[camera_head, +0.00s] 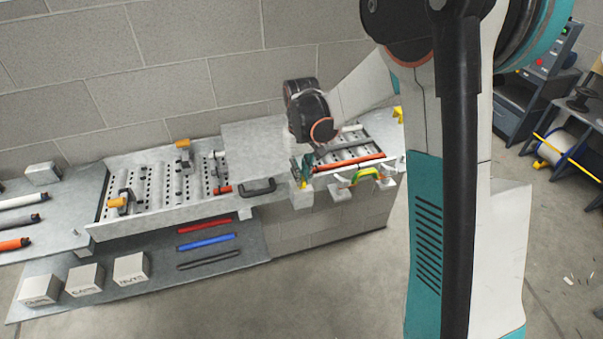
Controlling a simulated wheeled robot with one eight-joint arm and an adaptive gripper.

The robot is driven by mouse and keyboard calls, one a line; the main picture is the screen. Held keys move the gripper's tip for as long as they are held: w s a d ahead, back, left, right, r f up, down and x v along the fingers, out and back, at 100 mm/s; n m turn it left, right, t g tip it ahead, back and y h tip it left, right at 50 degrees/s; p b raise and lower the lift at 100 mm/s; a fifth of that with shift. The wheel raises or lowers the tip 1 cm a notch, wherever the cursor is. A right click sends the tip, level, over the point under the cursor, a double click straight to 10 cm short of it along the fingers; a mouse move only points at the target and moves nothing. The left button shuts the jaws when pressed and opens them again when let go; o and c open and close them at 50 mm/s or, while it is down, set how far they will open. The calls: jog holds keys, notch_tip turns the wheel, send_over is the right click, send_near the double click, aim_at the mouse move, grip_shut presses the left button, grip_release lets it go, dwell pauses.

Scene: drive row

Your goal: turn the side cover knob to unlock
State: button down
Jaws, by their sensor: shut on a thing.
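My gripper (304,172) is small in the picture, at the front side of the conveyor row, right of the grey side cover (255,147) and its black handle. It points down from my dark wrist, and its jaws are shut on the side cover knob. The knob is mostly hidden by the fingers and too small to make out, so I cannot tell which way it is turned. The cover is a flat grey metal panel over the middle of the rollers.
The roller conveyor (160,203) runs along the block wall, with orange-topped parts on it. A yellow-green curved handle (365,174) is right of my gripper. Red (204,225) and blue (207,242) bars and white labelled blocks (131,267) lie on the lower shelf. Floor in front is clear.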

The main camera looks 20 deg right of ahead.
jog(key=n+b, duration=0.3)
jog(key=n, duration=0.1)
jog(key=shift+f+n, duration=0.1)
jog(key=shift+n, duration=0.2)
jog(key=n+b, duration=0.2)
jog(key=n, duration=0.2)
jog(key=shift+n, duration=0.3)
jog(key=n+b, duration=0.1)
jog(key=n, duration=0.3)
jog(key=shift+n+b, duration=0.7)
jog(key=shift+n, duration=1.5)
jog(key=c, duration=1.7)
grip_release()
jog(key=shift+o, duration=0.2)
